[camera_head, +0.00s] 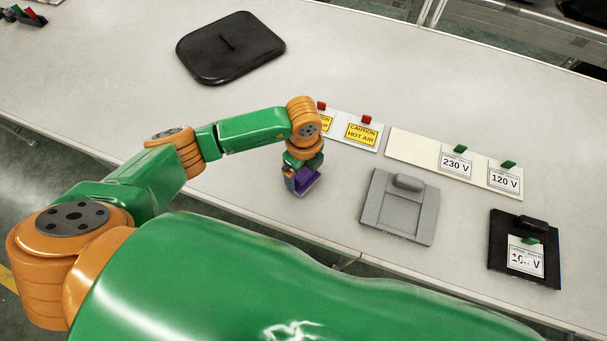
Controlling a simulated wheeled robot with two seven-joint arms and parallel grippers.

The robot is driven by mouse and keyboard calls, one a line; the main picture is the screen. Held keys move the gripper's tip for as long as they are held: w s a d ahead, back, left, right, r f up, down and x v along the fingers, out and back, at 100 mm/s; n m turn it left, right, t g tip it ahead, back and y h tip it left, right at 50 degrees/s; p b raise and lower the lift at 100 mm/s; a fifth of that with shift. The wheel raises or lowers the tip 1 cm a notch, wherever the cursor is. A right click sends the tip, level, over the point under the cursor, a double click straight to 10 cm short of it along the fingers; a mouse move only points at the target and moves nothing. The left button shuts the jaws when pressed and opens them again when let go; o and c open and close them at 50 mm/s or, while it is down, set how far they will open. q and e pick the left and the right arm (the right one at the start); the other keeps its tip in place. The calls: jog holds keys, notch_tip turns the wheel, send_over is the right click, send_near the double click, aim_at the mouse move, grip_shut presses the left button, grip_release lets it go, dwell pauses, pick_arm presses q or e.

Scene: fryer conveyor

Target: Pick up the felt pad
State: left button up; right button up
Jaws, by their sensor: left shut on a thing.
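My left gripper (299,183) points down over the table's front part, left of the grey tray-like holder. It is shut on a small purple piece, which looks like the felt pad (308,182). The pad shows only in part, as the fingers and wrist cover the rest. I cannot tell whether the pad touches the table or is just above it. My right gripper is not in view.
A grey holder (421,223) and a black holder (507,274) with a voltage label stand to the right. Behind are yellow caution signs (361,133) and a cream board (417,149) with 230 V and 120 V labels. A black lid (205,60) lies far back. The table between is clear.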

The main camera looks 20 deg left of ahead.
aim_at(304, 171)
pick_arm(q)
jog(key=shift+w+r, duration=0.1)
jog(key=shift+r, duration=0.15)
notch_tip(304, 171, up, 3)
jog(key=shift+f, duration=0.1)
jog(key=s+d+r, duration=0.2)
jog(key=s+r, duration=0.7)
jog(key=s, duration=0.5)
jog(key=shift+d+r+p, duration=0.3)
jog(key=shift+d+r, duration=0.05)
jog(key=shift+r, duration=0.05)
